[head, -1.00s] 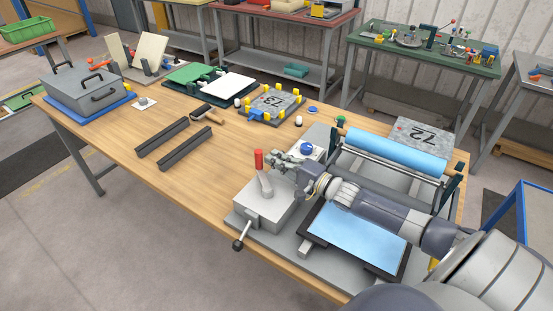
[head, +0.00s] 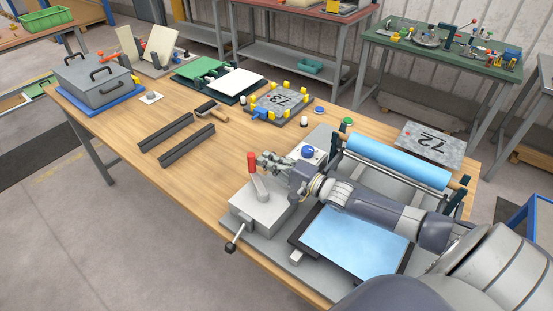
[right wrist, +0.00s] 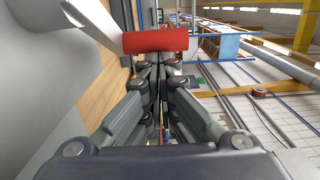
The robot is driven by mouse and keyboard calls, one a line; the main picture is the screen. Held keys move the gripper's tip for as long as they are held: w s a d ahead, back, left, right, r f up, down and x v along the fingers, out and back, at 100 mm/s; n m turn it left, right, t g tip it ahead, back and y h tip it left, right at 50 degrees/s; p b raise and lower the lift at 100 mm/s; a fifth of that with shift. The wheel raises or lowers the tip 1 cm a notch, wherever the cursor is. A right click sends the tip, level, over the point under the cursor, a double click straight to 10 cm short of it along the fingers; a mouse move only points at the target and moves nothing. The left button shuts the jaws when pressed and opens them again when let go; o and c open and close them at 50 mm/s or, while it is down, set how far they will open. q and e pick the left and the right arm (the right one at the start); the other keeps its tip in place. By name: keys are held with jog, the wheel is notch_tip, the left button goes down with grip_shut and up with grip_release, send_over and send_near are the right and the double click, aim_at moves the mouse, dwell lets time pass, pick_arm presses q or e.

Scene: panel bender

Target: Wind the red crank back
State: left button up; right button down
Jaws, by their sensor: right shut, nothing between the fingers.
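The red crank handle (head: 252,162) stands upright on a light grey crank arm (head: 260,186) above a grey box (head: 257,212) at the bench's front. My right gripper (head: 263,160) is shut and empty, just right of the red handle. In the right wrist view the red handle (right wrist: 155,40) lies across the picture just beyond the closed fingertips (right wrist: 157,66). I cannot tell whether the fingertips touch it. My left gripper is not in view.
A black-knobbed lever (head: 233,242) sticks out from the box's front. A blue roller (head: 396,162) and a blue sheet in a black frame (head: 350,240) lie to the right, under and beside my right arm.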

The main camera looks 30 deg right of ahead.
aim_at(255, 170)
jog(key=shift+w+a, duration=0.4)
jog(key=shift+a, duration=0.1)
jog(key=shift+w+a+r, duration=0.1)
jog(key=shift+w+a, duration=0.1)
jog(key=shift+a, duration=0.35)
jog(key=shift+w+a, duration=0.2)
jog(key=shift+a, duration=0.3)
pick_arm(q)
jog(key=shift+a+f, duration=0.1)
pick_arm(e)
jog(key=shift+w+a, duration=0.1)
jog(key=shift+a, duration=0.2)
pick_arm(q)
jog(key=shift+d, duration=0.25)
